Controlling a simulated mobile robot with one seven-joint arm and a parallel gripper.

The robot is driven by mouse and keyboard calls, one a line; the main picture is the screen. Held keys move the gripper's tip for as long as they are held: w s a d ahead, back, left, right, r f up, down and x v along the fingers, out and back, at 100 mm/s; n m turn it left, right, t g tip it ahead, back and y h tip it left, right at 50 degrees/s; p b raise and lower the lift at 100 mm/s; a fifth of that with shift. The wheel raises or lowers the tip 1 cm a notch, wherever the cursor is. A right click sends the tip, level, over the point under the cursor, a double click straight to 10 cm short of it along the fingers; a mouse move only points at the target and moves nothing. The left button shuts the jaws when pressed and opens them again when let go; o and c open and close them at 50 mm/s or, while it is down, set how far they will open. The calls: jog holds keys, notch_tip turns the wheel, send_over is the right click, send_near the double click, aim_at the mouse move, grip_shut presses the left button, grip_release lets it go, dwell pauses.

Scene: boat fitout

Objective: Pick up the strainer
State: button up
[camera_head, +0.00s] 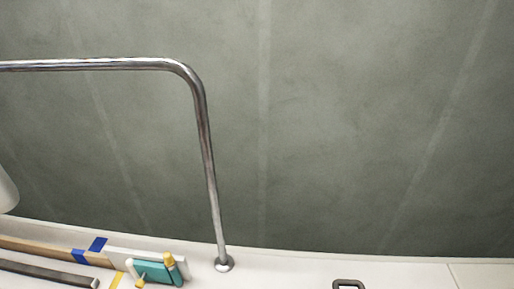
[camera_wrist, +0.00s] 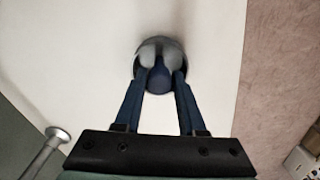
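In the wrist view, a round dark thing with a blue middle (camera_wrist: 159,79), which may be the strainer, is on a white surface. My gripper (camera_wrist: 159,52) reaches over it, with one blue finger on each side and the grey fingertips close together. The fingertips hide part of it. I cannot tell whether the fingers touch it or grip it. Neither the gripper nor a clear strainer shows in the head view.
A bent metal rail (camera_head: 205,140) stands on the white deck; its post (camera_wrist: 45,150) also shows in the wrist view. A teal block with yellow-tipped parts (camera_head: 155,271), blue tape (camera_head: 97,244) and a dark bar (camera_head: 45,274) lie left.

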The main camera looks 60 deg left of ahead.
grip_shut()
dwell(1.1)
